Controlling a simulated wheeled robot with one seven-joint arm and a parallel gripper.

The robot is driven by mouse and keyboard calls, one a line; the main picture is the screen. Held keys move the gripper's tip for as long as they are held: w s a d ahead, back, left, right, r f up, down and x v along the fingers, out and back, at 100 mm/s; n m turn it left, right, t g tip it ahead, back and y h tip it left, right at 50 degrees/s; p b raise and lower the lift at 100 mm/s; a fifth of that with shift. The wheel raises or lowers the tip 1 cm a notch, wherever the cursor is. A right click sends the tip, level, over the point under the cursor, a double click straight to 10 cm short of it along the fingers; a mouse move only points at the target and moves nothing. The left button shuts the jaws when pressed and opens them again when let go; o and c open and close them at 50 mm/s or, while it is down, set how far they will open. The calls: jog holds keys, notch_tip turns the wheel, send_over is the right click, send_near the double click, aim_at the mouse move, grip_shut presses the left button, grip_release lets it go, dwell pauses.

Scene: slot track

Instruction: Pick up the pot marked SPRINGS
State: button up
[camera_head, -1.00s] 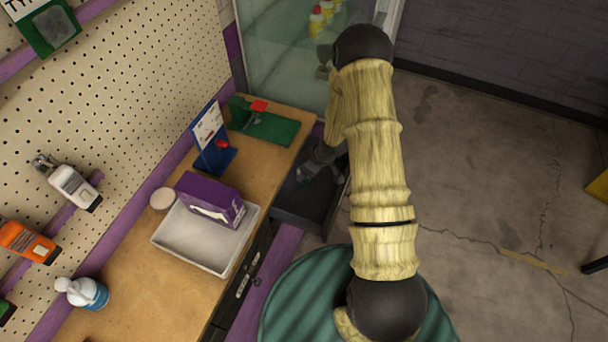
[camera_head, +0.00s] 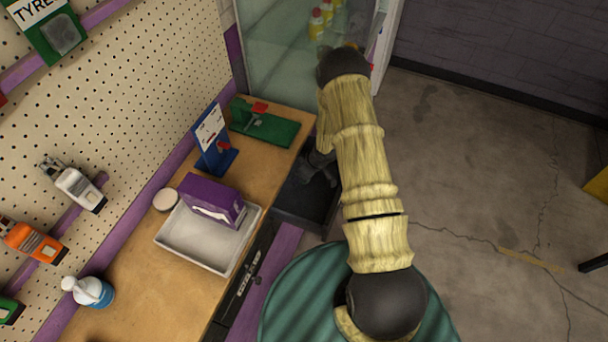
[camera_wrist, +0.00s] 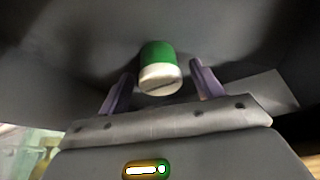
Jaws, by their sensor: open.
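A small pot with a green upper part and a whitish lower part (camera_wrist: 160,78) shows in the wrist view, inside a dark grey hollow. No marking on it is legible, so I cannot tell whether it reads SPRINGS. My gripper (camera_wrist: 163,74) is open, with its two purple-grey fingers on either side of the pot and visible gaps between. In the head view my gripper (camera_head: 318,165) is low at the open dark drawer (camera_head: 298,207), mostly behind my arm. The pot is hidden in that view.
The wooden bench (camera_head: 135,275) beside the drawer carries a grey tray (camera_head: 185,246), a purple box (camera_head: 210,197), a blue stand (camera_head: 214,150) and a green fixture (camera_head: 270,128). A glass cabinet (camera_head: 275,55) stands behind. Open concrete floor lies to the right.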

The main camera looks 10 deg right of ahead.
dwell(0.3)
jog(key=c, duration=1.1)
jog(key=shift+r, duration=0.15)
